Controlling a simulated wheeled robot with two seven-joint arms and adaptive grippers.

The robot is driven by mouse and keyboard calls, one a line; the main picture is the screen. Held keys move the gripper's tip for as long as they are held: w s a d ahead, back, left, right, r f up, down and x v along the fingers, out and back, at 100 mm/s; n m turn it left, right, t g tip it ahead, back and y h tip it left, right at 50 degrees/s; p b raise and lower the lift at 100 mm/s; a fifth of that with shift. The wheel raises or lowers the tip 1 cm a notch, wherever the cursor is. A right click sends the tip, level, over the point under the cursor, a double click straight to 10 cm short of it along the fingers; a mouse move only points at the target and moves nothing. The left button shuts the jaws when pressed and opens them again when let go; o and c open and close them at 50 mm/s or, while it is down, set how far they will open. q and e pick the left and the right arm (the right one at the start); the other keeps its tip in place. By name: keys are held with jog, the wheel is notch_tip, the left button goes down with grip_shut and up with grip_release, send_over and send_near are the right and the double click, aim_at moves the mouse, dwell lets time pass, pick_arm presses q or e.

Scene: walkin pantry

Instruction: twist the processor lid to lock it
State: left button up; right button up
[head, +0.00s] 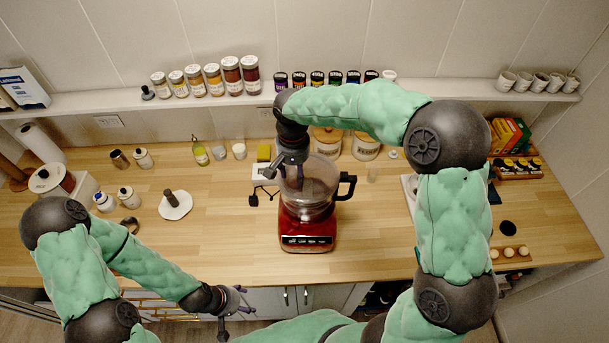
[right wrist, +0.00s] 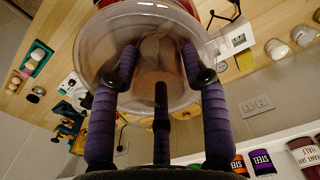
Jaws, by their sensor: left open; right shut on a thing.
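The food processor has a red base (head: 305,232) standing on the wooden counter. Its clear bowl (head: 309,205) sits on the base, with a black handle (head: 346,187) on the right side. The clear lid (head: 318,170) is on top of the bowl; whether it is locked I cannot tell. My right gripper (head: 284,176) reaches down onto the lid from above and is shut on it. In the right wrist view its purple-wrapped fingers stand against the round clear lid (right wrist: 140,20). My left gripper (head: 235,303) is open and empty at the counter's front edge, apart from the processor.
A white plate with a dark pestle-like item (head: 175,205) lies to the left. A shelf (head: 130,102) holds spice jars.

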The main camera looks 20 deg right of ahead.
jog(key=o, duration=1.1)
notch_tip(320, 180, up, 8)
jog(key=p, duration=0.5)
jog(key=shift+f, duration=0.25)
